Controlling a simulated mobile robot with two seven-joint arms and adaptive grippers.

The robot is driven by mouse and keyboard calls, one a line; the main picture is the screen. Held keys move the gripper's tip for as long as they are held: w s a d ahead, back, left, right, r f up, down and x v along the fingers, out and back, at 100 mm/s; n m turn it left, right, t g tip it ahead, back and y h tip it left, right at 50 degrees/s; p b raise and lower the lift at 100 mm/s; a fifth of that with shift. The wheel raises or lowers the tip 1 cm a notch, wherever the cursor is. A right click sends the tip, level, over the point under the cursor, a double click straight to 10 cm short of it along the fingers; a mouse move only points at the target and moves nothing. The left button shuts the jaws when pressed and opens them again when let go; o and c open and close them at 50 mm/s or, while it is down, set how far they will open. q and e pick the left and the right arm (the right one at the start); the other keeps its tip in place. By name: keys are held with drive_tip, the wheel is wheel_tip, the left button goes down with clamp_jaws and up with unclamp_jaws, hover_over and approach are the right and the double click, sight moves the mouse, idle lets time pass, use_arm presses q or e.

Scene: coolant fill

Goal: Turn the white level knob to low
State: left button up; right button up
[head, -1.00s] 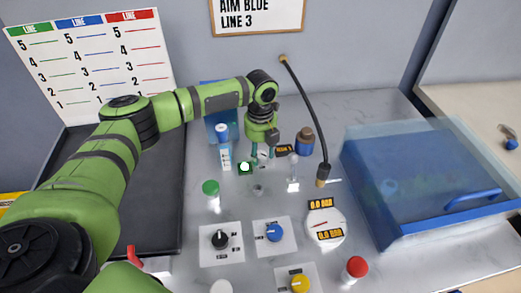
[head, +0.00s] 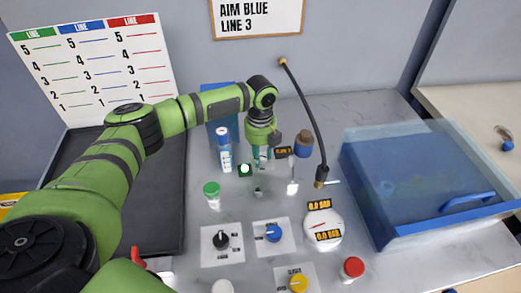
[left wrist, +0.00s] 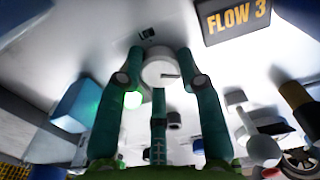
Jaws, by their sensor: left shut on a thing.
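The white level knob (left wrist: 158,72) is a round white disc with a dark pointer line, seen between the fingers in the left wrist view. My left gripper (head: 262,162) points down at the back of the bench and is shut on it. Its teal fingers show on both sides of the knob in the left wrist view (left wrist: 161,85). In the head view the gripper mostly hides the knob, and its low mark cannot be read. My right gripper is not in view.
A FLOW 3 display (left wrist: 238,17) is beside the knob. A black hose (head: 308,120) hangs to the right. A clear blue-edged box (head: 420,180) fills the right.

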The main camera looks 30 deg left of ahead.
use_arm(q)
drive_tip(key=n+p, duration=0.2)
drive_tip(key=n, duration=0.1)
drive_tip(key=shift+r+p, duration=0.15)
drive_tip(key=shift+p, duration=0.25)
drive_tip(key=shift+n+p, duration=1.2)
drive_tip(key=shift+n, duration=0.9)
drive_tip(key=shift+f, duration=0.2)
drive_tip(key=o, duration=0.9)
drive_tip(key=shift+c, duration=0.2)
wheel_tip(320, 180, up, 12)
